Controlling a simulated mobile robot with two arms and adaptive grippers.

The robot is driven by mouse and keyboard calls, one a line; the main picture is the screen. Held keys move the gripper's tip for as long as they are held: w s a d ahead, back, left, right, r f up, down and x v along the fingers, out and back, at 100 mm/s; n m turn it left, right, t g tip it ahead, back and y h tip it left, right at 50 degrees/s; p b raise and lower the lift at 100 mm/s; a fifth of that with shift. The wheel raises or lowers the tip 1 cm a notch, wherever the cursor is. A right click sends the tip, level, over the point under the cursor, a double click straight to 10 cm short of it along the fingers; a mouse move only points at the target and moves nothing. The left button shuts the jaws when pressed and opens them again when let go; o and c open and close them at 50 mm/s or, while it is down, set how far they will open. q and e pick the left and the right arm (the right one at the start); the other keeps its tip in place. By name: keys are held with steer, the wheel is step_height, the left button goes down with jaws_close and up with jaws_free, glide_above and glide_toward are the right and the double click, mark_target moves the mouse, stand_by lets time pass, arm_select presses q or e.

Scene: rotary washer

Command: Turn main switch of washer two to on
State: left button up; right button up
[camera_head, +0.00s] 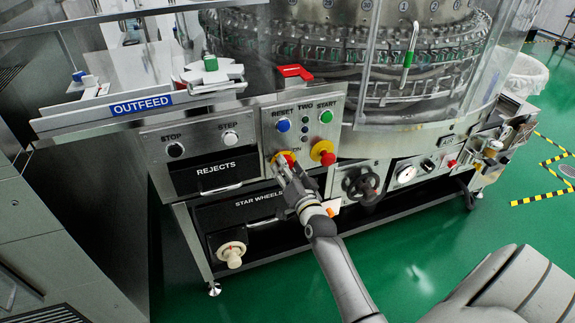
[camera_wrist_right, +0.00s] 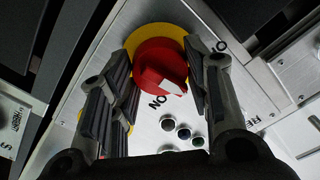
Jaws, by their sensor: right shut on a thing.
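The main switch of washer two is a red rotary knob on a yellow round plate. It shows in the head view (camera_head: 285,157), mostly behind my gripper, and large in the wrist view (camera_wrist_right: 158,65). My right gripper (camera_head: 281,168) is at the knob, with one finger on each side of it, shut on it. In the wrist view, an ON label (camera_wrist_right: 157,102) is printed below the knob, and a partly hidden label is at its right. A white mark on the knob points to the lower right. My left gripper is not in view.
The panel marked TWO (camera_head: 305,108) also has a blue reset button (camera_head: 283,125), a green start button (camera_head: 326,116) and a red emergency-type button on yellow (camera_head: 325,155). The rejects panel (camera_head: 215,170) is at left, a black handwheel (camera_head: 366,188) at right. Green floor is open in front.

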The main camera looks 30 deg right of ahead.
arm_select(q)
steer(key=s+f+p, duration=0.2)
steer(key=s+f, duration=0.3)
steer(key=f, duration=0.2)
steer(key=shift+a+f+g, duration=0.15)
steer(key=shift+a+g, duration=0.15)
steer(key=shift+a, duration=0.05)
arm_select(e)
steer(key=shift+m, duration=5.4)
steer(key=o, duration=1)
steer(key=shift+o, duration=0.2)
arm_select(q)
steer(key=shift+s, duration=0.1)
arm_select(e)
steer(key=shift+s, duration=0.1)
steer(key=v, duration=1.1)
steer(key=shift+s, duration=0.4)
